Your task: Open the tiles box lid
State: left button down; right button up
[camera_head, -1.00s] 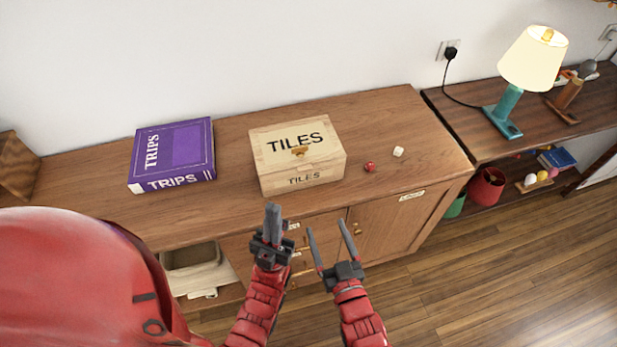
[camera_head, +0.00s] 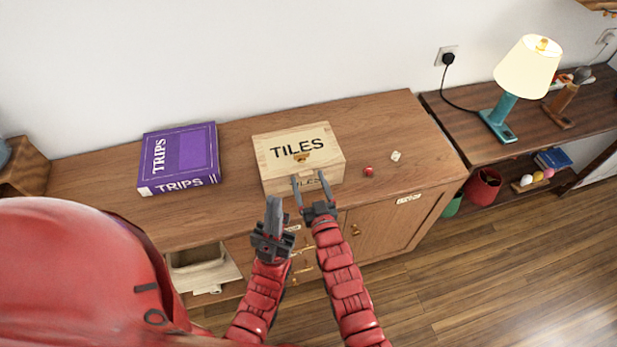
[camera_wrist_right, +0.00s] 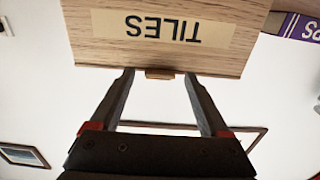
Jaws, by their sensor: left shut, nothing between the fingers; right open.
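My left gripper (camera_head: 273,201) is shut and empty, lower left of the right one.
The box stands on a wooden cabinet (camera_head: 400,130). A purple "TRIPS" box (camera_head: 180,158) is to its left. A red die (camera_head: 368,171) and a white die (camera_head: 396,156) lie to its right. A lamp (camera_head: 528,66) stands on the side shelf.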

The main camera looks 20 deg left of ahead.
jog(key=shift+w+a+r, duration=0.1)
jog(key=shift+w+a, duration=0.05)
jog(key=shift+w, duration=0.15)
jog(key=shift+c, duration=0.3)
grip_shut()
dwell(1.0)
